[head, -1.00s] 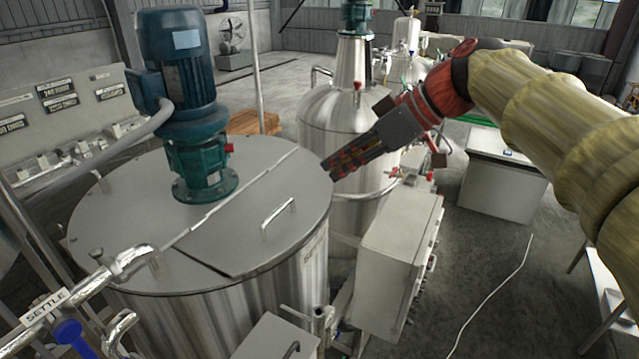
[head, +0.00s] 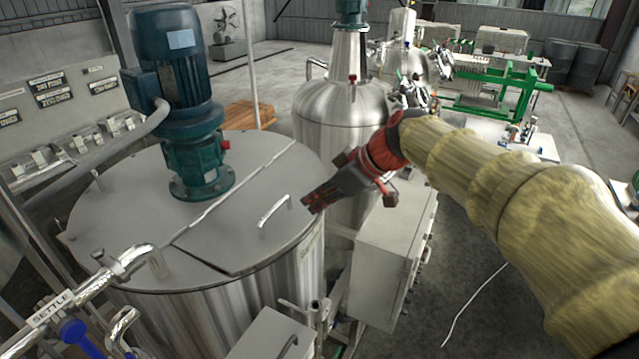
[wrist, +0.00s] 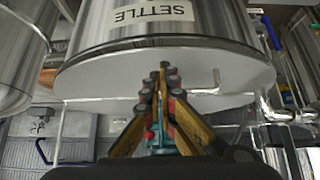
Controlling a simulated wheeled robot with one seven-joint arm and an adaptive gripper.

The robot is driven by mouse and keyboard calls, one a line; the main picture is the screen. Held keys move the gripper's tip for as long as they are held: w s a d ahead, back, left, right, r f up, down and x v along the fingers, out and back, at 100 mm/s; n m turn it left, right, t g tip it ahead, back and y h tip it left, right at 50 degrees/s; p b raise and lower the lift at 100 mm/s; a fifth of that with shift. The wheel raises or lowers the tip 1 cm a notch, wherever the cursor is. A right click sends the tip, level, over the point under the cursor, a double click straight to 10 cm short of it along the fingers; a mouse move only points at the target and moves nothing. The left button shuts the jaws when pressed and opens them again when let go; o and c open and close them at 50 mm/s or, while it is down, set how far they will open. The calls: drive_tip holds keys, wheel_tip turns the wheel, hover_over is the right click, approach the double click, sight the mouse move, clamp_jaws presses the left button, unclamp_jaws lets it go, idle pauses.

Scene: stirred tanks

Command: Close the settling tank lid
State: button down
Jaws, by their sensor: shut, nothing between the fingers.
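The settling tank (head: 270,285) is a round steel vessel at the left of the head view; its SETTLE label (wrist: 151,13) shows upside down in the wrist view. Its hinged lid section (head: 240,235) lies flat or nearly flat across the top, with a thin dark line along its front left edge. A bar handle (head: 274,211) stands on it and also shows in the wrist view (wrist: 207,88). My gripper (head: 308,206) is shut and empty, at the lid's right edge, just right of the handle and apart from it. Contact with the lid cannot be told.
A blue-green motor (head: 180,90) stands on the fixed rear half of the tank top. A second steel tank (head: 340,110) stands behind my gripper. A grey cabinet (head: 380,265) stands right of the settling tank. Pipes with a blue-handled valve (head: 72,330) are at the front left.

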sight(310, 218)
drive_tip(key=shift+f, duration=0.65)
drive_tip(key=f+b, duration=0.1)
drive_tip(key=b, duration=0.1)
drive_tip(key=f+b, duration=0.1)
drive_tip(key=shift+s+d+f+b, duration=0.15)
drive_tip(key=shift+d+f+b, duration=0.1)
drive_tip(key=shift+b, duration=0.15)
drive_tip(key=shift+r, duration=0.1)
